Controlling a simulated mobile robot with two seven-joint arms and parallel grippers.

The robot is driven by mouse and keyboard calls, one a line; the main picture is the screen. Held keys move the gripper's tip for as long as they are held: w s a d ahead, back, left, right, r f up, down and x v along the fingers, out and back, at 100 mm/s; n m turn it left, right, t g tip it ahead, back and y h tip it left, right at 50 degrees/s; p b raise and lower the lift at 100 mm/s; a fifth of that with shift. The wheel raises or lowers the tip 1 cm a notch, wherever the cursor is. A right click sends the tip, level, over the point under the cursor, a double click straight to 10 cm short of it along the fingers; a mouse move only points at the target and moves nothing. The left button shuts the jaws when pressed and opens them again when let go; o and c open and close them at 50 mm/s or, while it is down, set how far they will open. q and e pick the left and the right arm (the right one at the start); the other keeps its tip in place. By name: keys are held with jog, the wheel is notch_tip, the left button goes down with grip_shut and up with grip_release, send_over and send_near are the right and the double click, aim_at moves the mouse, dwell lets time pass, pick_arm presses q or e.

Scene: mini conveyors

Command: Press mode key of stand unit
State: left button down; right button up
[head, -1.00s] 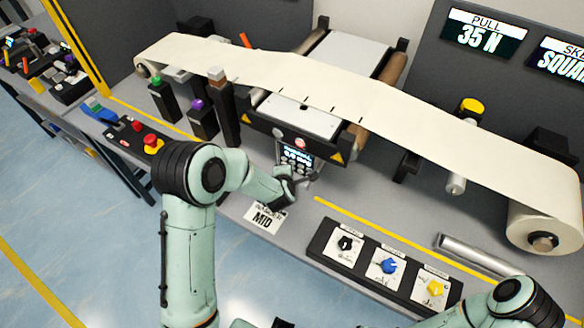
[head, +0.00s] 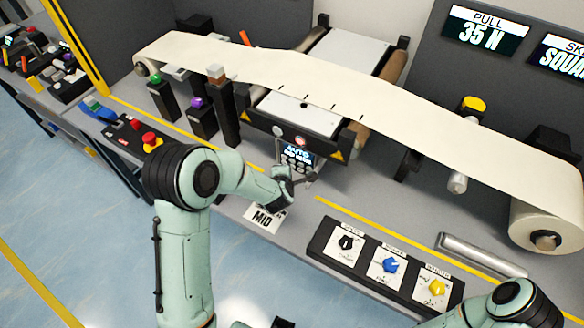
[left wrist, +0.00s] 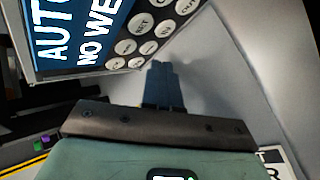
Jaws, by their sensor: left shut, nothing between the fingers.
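The stand unit (head: 296,156) is a small panel with a lit display and round keys, below the middle of the web machine. In the left wrist view its display (left wrist: 80,30) reads "AUTO" and a cut-off "NO WE". The round pale keys (left wrist: 143,27) sit beside the display; I cannot tell which one is the mode key. My left gripper (head: 312,177) is shut and empty, just in front of the panel's lower part. Its fingertips (left wrist: 160,66) lie just below the keys in the wrist view; whether they touch is unclear. My right gripper is out of view.
A cream web (head: 440,115) runs over the machine to a roll (head: 540,235) at right. A knob box (head: 385,265) with black, blue and yellow knobs stands at the bench front. A "MID" card (head: 264,217) lies below my left gripper. Posts (head: 222,110) stand left of the panel.

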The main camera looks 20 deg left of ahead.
pick_arm(q)
jog(key=shift+s, duration=0.15)
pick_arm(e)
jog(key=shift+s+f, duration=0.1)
pick_arm(q)
jog(key=shift+s, duration=0.1)
jog(key=s+b, duration=0.2)
jog(key=s, duration=0.1)
jog(key=shift+s+a+f, duration=0.1)
jog(key=shift+s+a, duration=0.05)
jog(key=shift+s, duration=0.1)
jog(key=shift+s+b, duration=0.35)
jog(key=shift+s, duration=0.25)
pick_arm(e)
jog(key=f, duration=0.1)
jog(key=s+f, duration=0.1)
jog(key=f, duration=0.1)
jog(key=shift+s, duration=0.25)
pick_arm(q)
jog(key=shift+r, duration=0.2)
